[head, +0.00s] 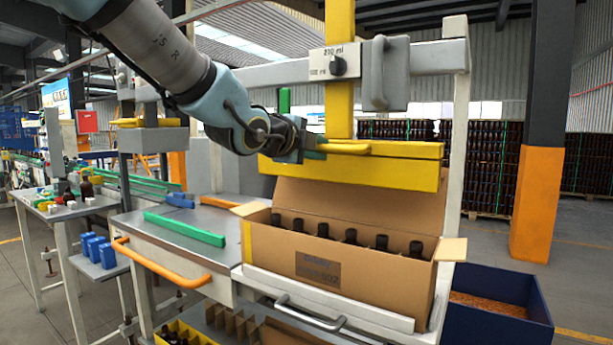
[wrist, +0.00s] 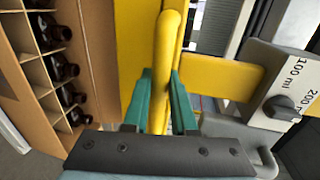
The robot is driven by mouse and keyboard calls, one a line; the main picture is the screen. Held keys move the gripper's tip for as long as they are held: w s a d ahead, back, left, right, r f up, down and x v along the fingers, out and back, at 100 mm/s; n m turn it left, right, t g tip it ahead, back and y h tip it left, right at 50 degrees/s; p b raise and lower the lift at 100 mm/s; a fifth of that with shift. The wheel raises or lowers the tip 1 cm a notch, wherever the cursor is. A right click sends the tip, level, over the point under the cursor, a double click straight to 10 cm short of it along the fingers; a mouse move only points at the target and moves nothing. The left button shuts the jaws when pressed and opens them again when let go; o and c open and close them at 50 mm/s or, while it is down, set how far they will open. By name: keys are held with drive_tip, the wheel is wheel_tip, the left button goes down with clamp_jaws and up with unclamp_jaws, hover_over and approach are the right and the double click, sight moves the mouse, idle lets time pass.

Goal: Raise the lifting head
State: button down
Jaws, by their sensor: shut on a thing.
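The lifting head (head: 400,170) is a wide yellow beam on a yellow vertical column (head: 340,95). It is above the open cardboard box, close to the raised back flap. A yellow bar handle (head: 345,147) is on its front, and it also shows in the wrist view (wrist: 164,75). My gripper (head: 318,148) is shut on this handle. In the wrist view its green fingers (wrist: 160,100) press on the handle from both sides. The far ends of the fingers are partly hidden behind the handle in the head view.
The cardboard box (head: 290,255) holds several dark-capped bottles in compartments. A knob panel (head: 336,64) marked in ml is on the white frame above. A blue bin (head: 495,325) stands at right. A metal table with a green bar (head: 185,229) and an orange handle (head: 160,262) is at left.

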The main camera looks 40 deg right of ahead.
drive_tip(key=shift+r+p, duration=0.85)
drive_tip(key=shift+r, duration=1.5)
drive_tip(key=c, duration=0.7)
unclamp_jaws()
drive_tip(key=shift+c, duration=0.2)
drive_tip(key=shift+f, duration=0.1)
drive_tip(key=shift+a, duration=0.1)
drive_tip(key=v, duration=1)
drive_tip(key=shift+a, duration=0.35)
